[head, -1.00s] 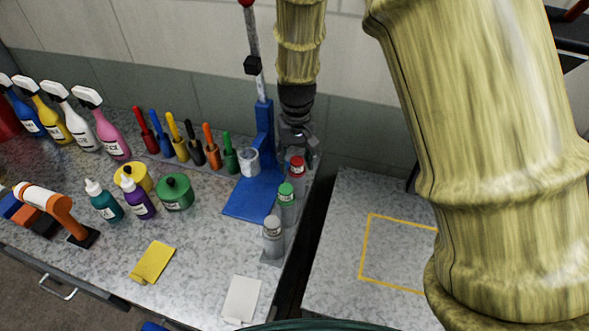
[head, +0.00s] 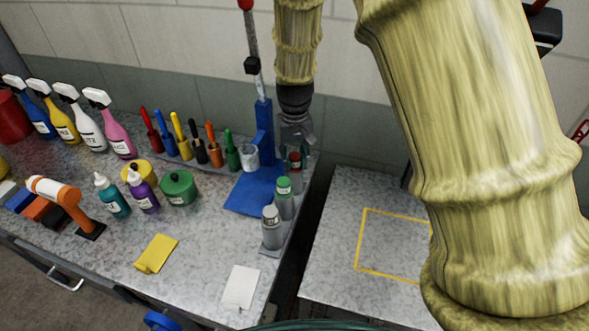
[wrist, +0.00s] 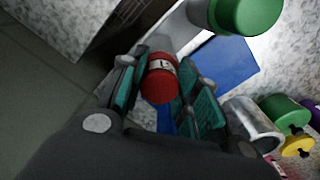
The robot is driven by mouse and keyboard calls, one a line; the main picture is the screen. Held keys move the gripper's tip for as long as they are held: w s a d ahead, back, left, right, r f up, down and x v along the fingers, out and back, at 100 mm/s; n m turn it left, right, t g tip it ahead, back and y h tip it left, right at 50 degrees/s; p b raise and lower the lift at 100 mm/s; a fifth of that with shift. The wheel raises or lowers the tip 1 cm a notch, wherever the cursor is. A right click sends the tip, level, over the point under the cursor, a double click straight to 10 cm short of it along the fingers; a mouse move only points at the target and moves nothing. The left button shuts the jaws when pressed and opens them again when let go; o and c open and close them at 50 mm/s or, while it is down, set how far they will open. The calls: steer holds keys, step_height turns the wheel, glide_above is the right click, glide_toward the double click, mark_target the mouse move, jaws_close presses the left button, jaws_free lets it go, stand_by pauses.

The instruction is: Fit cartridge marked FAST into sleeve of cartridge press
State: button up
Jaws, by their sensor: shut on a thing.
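My gripper (head: 297,143) is shut on the red-capped cartridge (head: 296,162) at the back of a row along the right bench edge. In the wrist view the red cap (wrist: 161,84) sits between the two teal finger pads; the label is too small to read. The cartridge looks upright, at its place in the row. The cartridge press has a blue base (head: 250,192) and blue column (head: 264,125). Its open metal sleeve (head: 250,156) stands left of my gripper, and it also shows in the wrist view (wrist: 250,122).
A green-capped cartridge (head: 284,190) and a grey-capped one (head: 270,222) stand in front of the held one. Bottles and a green pot (head: 179,190) stand further left. A gap separates the right table (head: 335,225).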

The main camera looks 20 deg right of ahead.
steer(key=shift+w+r+p, duration=0.1)
steer(key=shift+r+p, duration=0.25)
steer(key=shift+r, duration=0.45)
steer(key=shift+c, duration=0.6)
steer(key=shift+r+p, duration=3.65)
steer(key=shift+r, duration=0.75)
steer(key=shift+r+p, duration=1)
steer(key=shift+r, duration=0.45)
